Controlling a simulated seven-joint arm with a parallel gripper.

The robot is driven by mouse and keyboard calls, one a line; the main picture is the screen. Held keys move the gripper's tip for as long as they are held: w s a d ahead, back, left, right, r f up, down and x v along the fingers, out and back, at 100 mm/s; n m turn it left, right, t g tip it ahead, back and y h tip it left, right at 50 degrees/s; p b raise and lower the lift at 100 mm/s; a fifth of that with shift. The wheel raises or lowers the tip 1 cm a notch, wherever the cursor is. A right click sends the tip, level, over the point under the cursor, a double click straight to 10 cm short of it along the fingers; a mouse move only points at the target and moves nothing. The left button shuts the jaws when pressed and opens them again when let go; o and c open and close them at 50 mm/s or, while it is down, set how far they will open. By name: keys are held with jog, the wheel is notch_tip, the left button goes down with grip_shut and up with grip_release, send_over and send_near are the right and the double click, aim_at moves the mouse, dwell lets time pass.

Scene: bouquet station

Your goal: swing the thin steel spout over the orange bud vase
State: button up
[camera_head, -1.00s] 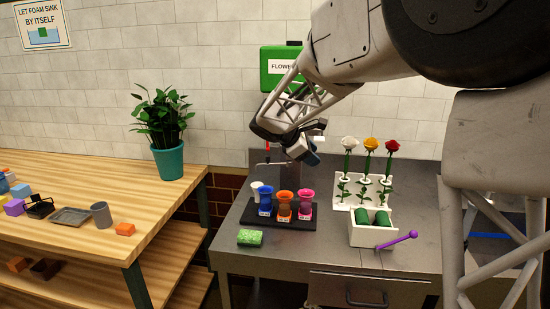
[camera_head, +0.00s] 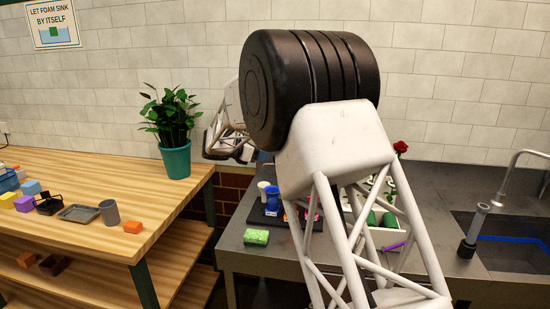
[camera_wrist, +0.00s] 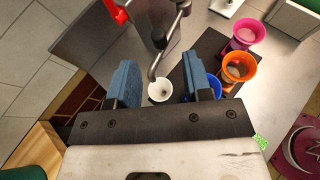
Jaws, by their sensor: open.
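The thin steel spout (camera_wrist: 170,45) shows in the wrist view, coming down from the top with its bent end above the white vase (camera_wrist: 161,90). My gripper (camera_wrist: 158,64) is open, with one blue finger on each side of the spout's end; I cannot tell if either touches it. The orange bud vase (camera_wrist: 239,75) stands to the right of the white vase, past the blue vase (camera_wrist: 215,86), with the pink vase (camera_wrist: 248,33) beyond it. In the head view my arm hides the spout and most of the orange vase.
A red part (camera_wrist: 116,12) shows at the wrist view's top left. In the head view a green sponge (camera_head: 256,237) lies at the bench's front left. A purple stick (camera_head: 394,246) sticks out by the green rolls (camera_head: 388,220). A sink (camera_head: 510,245) is at right.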

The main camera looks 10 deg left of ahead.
jog(key=shift+a, duration=0.15)
jog(key=shift+w+f, duration=0.1)
jog(key=shift+w, duration=0.05)
jog(key=shift+x, duration=3.85)
grip_shut()
